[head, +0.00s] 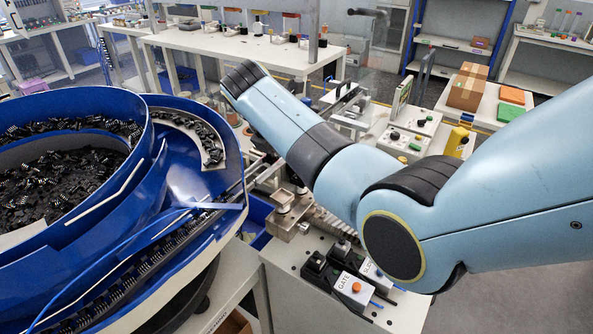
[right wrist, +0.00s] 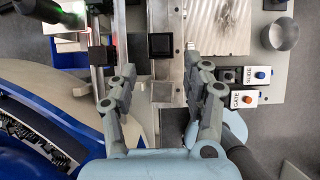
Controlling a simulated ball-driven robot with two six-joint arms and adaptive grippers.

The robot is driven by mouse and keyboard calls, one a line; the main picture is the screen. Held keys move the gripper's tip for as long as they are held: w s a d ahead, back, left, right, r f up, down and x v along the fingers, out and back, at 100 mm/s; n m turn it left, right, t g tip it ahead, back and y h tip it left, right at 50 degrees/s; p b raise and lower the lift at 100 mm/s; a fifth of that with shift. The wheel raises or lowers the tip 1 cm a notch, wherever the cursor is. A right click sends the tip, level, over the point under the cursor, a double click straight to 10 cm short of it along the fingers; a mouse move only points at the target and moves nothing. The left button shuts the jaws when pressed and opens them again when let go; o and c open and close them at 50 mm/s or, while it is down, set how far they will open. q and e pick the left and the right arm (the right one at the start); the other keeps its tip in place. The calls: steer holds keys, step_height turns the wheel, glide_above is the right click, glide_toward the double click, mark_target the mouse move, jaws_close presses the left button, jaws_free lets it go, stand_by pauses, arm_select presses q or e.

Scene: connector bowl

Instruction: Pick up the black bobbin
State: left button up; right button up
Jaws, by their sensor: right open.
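In the right wrist view a small black square piece (right wrist: 160,46), which looks like the black bobbin, sits on a narrow metal strip. My right gripper (right wrist: 161,64) is open. Its two grey fingers stand apart, left and right of the strip, and the black piece shows between and just beyond their tips. I see no contact, and the height gap cannot be told. In the head view my right arm comes in from the right and hides the bobbin and my right gripper. My left gripper is not in view.
A blue bowl feeder (head: 165,255) full of black parts fills the left. The GATE box (head: 349,285) and SLIDE box stand at the front. A grey ring-shaped cup (right wrist: 280,35) and a machined metal plate (right wrist: 220,25) lie right of the strip. A rail (right wrist: 97,75) runs left of it.

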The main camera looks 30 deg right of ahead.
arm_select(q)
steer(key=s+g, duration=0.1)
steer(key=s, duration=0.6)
arm_select(e)
steer(key=x, duration=0.7)
steer(key=shift+d+f, duration=0.1)
steer(key=shift+d, duration=0.15)
steer(key=shift+w+d+f, duration=0.1)
steer(key=shift+w+f, duration=0.05)
steer(key=shift+f, duration=0.05)
steer(key=shift+c, duration=1.8)
steer(key=c, duration=0.4)
steer(key=shift+c, duration=0.9)
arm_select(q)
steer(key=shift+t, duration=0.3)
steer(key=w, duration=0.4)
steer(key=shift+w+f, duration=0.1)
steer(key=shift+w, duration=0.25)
